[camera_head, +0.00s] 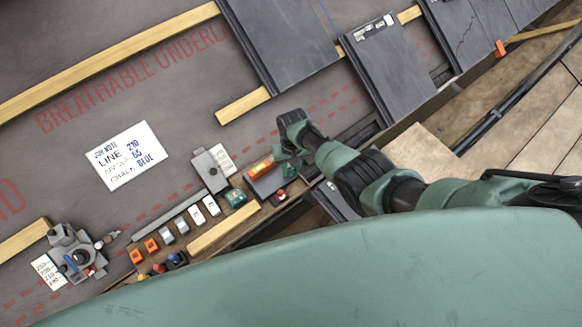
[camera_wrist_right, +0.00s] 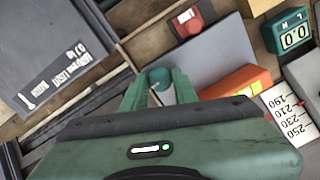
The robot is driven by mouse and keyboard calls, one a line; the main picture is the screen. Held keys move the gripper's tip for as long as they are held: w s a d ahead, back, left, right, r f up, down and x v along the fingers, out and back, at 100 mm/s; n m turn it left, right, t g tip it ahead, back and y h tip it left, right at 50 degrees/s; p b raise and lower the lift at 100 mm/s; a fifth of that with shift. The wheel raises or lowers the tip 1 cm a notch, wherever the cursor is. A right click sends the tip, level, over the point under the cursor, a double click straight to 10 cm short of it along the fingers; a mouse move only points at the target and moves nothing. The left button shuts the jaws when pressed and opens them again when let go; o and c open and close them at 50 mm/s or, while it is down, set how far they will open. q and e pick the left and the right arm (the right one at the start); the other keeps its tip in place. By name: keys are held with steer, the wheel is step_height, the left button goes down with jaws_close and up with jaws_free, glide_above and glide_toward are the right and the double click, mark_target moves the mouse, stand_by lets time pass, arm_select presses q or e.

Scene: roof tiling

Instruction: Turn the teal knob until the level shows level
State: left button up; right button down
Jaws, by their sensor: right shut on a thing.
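The teal knob (camera_wrist_right: 158,76) shows in the right wrist view between the fingers of my right gripper (camera_wrist_right: 160,90), which is shut on it. In the head view my right gripper (camera_head: 282,150) reaches in from the right beside the orange level (camera_head: 261,168) and hides the knob. The level's yellow-green vial faces up there, but its bubble is too small to read. The level (camera_wrist_right: 235,82) also shows in the right wrist view, right of the fingers, partly hidden by the gripper body. My left gripper is in neither view.
A teal box with a display (camera_wrist_right: 293,34) reads about 0.0. A red part (camera_wrist_right: 191,20) stands near the grey plate (camera_wrist_right: 222,48). A scale card (camera_wrist_right: 285,110) lies right of the level. Dark slates (camera_head: 385,75) and battens (camera_head: 110,62) lie beyond; small blocks (camera_head: 182,227) line the ledge.

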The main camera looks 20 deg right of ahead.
mark_target(292, 169)
steer(key=shift+s+f, duration=0.25)
steer(key=shift+s, duration=0.05)
steer(key=c, duration=1.2)
jaws_free()
steer(key=shift+o, duration=0.5)
steer(key=shift+w+d, duration=0.1)
steer(key=shift+w, duration=0.1)
steer(key=shift+r, duration=0.15)
steer(key=r+p, duration=0.1)
steer(key=r, duration=0.2)
steer(key=r+p, duration=0.2)
steer(key=r, duration=0.1)
steer(key=shift+w+d+r, duration=0.15)
steer(key=shift+w+r, duration=0.05)
steer(key=shift+r, duration=0.6)
